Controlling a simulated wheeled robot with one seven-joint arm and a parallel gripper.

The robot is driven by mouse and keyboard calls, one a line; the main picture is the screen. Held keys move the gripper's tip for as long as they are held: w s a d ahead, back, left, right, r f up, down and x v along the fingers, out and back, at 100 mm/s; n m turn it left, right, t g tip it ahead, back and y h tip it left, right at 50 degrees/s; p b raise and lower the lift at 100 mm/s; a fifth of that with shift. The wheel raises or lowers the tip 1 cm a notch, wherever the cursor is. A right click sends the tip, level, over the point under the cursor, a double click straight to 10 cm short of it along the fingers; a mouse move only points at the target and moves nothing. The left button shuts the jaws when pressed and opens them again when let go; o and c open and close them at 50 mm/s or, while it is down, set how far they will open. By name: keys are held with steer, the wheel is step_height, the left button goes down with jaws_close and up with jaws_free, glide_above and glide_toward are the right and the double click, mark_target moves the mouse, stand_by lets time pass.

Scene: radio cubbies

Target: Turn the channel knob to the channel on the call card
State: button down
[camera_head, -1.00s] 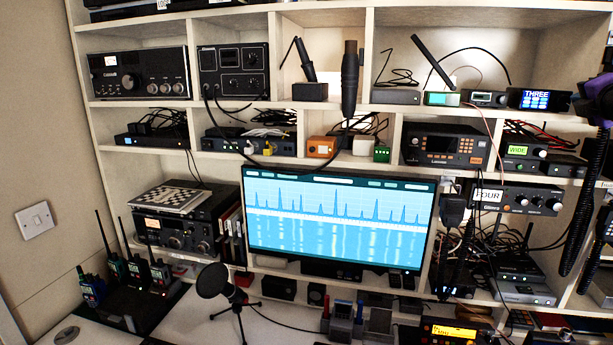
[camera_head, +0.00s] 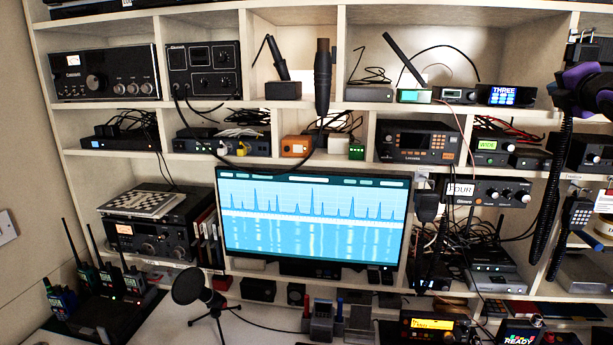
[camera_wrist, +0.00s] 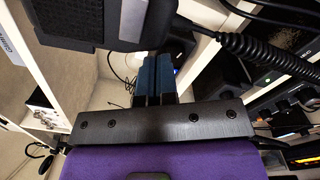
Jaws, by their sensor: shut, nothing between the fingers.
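A white card reading "FOUR" (camera_head: 461,189) stands on the front of a dark radio (camera_head: 484,184) right of the monitor. The radio has several knobs (camera_head: 507,194); which is the channel knob I cannot tell. My gripper, purple and black, is at the right edge of the head view, up and right of the FOUR radio. In the wrist view its blue fingers (camera_wrist: 153,78) are together and empty, below a dark handheld device.
A coiled black cord (camera_head: 546,200) hangs right of the FOUR radio, below my gripper. A fist microphone (camera_head: 427,203) hangs at the radio's left. The monitor (camera_head: 312,272) fills the middle. Shelf boards and upright dividers (camera_head: 330,205) surround the cubbies. A desk microphone (camera_head: 188,285) stands in front.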

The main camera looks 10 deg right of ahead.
steer(key=shift+s, duration=0.5)
steer(key=shift+s+f, duration=0.2)
steer(key=shift+f, duration=0.05)
steer(key=shift+s+d+f, duration=0.1)
steer(key=shift+s+f, duration=0.1)
steer(key=shift+f, duration=0.15)
steer(key=shift+s+f, duration=0.15)
steer(key=shift+f, duration=0.3)
steer(key=shift+f, duration=0.2)
steer(key=shift+d, duration=0.1)
